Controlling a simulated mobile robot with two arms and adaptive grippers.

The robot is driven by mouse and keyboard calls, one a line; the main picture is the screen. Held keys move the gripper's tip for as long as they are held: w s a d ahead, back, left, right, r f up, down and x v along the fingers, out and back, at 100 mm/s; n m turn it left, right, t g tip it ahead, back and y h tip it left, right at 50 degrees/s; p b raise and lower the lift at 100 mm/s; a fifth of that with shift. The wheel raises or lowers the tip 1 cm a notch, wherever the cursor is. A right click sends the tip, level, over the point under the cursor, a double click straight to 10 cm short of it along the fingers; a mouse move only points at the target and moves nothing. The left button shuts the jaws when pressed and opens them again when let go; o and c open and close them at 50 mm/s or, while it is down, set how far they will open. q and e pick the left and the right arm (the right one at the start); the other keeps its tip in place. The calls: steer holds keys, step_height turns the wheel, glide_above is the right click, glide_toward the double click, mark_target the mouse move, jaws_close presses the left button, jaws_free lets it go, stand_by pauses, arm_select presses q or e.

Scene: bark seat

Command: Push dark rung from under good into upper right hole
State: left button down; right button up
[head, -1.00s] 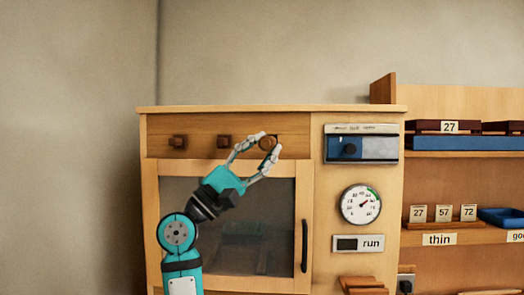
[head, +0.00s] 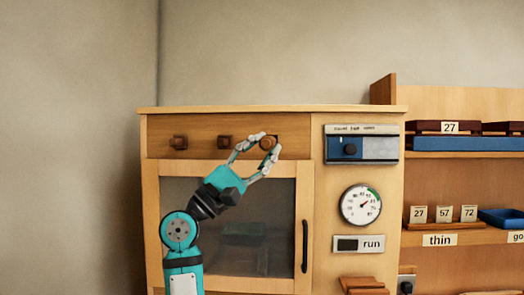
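My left gripper (head: 264,144) is raised at the cabinet's top panel. Its two fingers are spread on either side of the rightmost round brown knob (head: 268,143). I cannot tell whether they grip it or only surround it. At the right edge, a shelf label (head: 516,237) is cut off and shows only "go". No dark rung shows under it, as that area is mostly out of frame. No seat with holes is in view. My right gripper is not in view.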

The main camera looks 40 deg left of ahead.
arm_select(q)
steer(key=shift+w+a, duration=0.45)
steer(key=shift+w, duration=0.25)
steer(key=shift+w+a, duration=0.15)
steer(key=shift+w, duration=0.15)
stand_by(0.7)
steer(key=shift+w+a+b, duration=0.3)
steer(key=shift+w+b, duration=0.05)
steer(key=shift+w, duration=0.15)
stand_by(0.4)
steer(key=shift+w+a, duration=0.55)
steer(key=shift+w, duration=0.35)
steer(key=shift+w+a, duration=0.55)
steer(key=shift+w, duration=0.3)
stand_by(0.3)
steer(key=c, duration=1)
jaws_free()
steer(key=v, duration=1.2)
steer(key=shift+s, duration=0.1)
